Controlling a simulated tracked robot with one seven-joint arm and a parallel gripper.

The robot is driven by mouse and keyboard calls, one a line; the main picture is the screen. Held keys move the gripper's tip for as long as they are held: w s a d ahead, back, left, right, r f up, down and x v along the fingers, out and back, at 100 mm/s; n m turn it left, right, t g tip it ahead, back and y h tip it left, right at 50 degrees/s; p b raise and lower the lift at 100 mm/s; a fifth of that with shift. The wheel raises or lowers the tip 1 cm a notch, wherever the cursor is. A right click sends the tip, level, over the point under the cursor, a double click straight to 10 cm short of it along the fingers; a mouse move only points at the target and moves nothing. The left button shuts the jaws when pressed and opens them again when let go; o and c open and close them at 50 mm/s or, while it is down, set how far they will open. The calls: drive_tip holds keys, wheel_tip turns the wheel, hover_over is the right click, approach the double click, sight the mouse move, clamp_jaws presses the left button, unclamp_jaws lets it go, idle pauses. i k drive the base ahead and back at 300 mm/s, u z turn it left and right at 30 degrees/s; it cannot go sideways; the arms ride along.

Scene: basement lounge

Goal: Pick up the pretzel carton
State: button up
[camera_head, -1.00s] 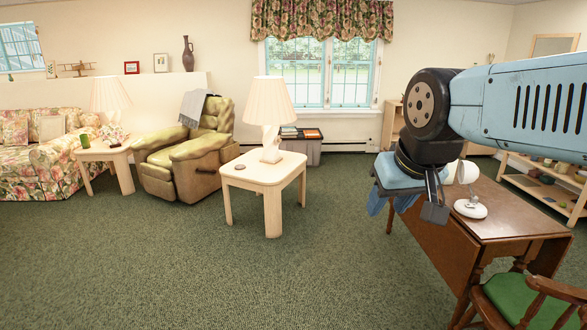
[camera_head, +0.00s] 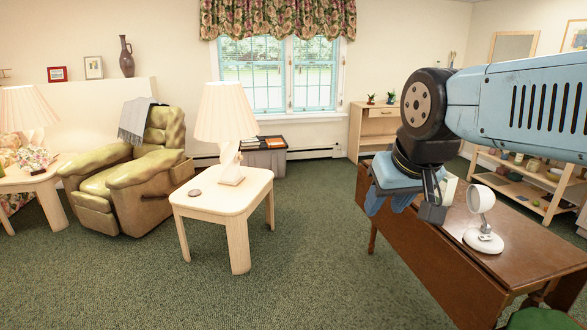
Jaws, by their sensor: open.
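I cannot make out a pretzel carton for certain. A pale, partly hidden object (camera_head: 450,189) shows just behind my gripper, over the brown wooden table (camera_head: 520,262); I cannot tell what it is. My gripper (camera_head: 432,211) hangs from the blue arm at the right, in front of the table's left part as seen in the picture. Its jaws are open, and I see nothing held between them. The arm and gripper hide part of the table top.
A white round-headed lamp (camera_head: 483,238) stands on the brown table. A green-seated chair (camera_head: 540,318) is at the bottom right. A pale side table (camera_head: 225,198) with a lamp (camera_head: 226,120) and an olive armchair (camera_head: 130,172) stand left. Green carpet between is clear.

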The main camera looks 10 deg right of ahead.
sight(448, 186)
drive_tip(key=z, duration=0.3)
drive_tip(key=i, duration=1.8)
drive_tip(key=z, duration=0.35)
